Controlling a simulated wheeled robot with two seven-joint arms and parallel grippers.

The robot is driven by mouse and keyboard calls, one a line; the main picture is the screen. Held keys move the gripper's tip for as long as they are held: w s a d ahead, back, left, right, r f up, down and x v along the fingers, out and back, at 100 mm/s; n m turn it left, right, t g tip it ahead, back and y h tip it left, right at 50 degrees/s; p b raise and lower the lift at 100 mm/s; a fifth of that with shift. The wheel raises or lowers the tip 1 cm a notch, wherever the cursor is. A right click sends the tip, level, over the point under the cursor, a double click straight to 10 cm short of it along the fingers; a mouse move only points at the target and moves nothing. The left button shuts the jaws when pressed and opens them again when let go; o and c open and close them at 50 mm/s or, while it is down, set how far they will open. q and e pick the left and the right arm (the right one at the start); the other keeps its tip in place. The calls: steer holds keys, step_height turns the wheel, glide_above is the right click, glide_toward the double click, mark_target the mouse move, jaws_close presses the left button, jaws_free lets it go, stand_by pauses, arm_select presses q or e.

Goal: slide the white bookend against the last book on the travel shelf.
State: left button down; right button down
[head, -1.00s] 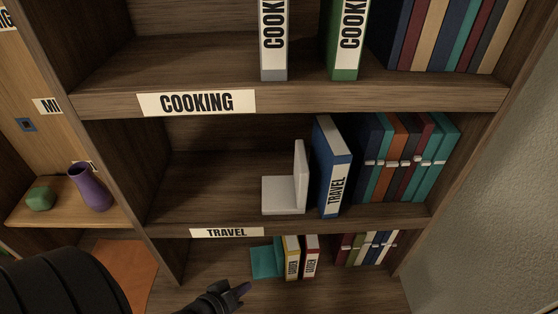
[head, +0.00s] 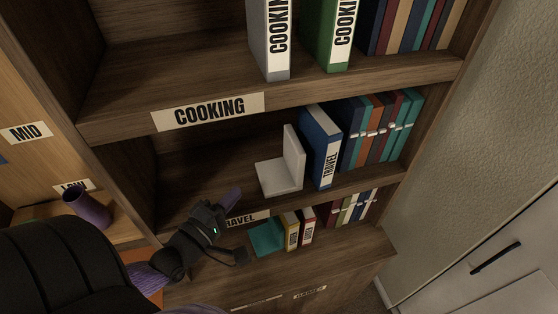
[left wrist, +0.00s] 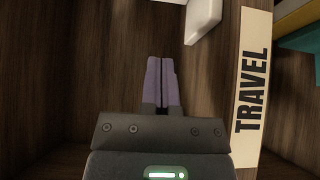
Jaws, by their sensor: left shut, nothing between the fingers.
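The white bookend (head: 277,178) stands on the travel shelf (head: 190,200) in the head view, with its upright plate on the right. The blue TRAVEL book (head: 322,145) stands just right of it; a narrow gap seems to show between them. My left gripper (head: 232,197) is at the shelf's front edge by the TRAVEL label, left of and in front of the bookend. In the left wrist view its purple fingers (left wrist: 161,82) are shut and empty over the shelf boards. Part of the bookend (left wrist: 202,18) shows at the top there, apart from the fingers. My right gripper is not in view.
More books (head: 380,130) stand right of the blue one. The cooking shelf (head: 330,88) is above. A lower shelf holds a teal book (head: 267,238) and several small books. A purple vase (head: 88,205) is at left. The travel shelf's left part is bare.

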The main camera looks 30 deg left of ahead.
arm_select(q)
steer(key=shift+w+a, duration=0.15)
steer(key=shift+w, duration=0.2)
glide_toward(290, 158)
steer(key=w+a, duration=0.4)
steer(key=shift+w, duration=0.25)
steer(key=w+d, duration=0.2)
steer(key=shift+w+d, duration=0.25)
steer(key=shift+w, duration=0.05)
steer(key=shift+w+d, duration=0.25)
steer(key=shift+w+d, duration=0.55)
steer(key=shift+d, duration=0.1)
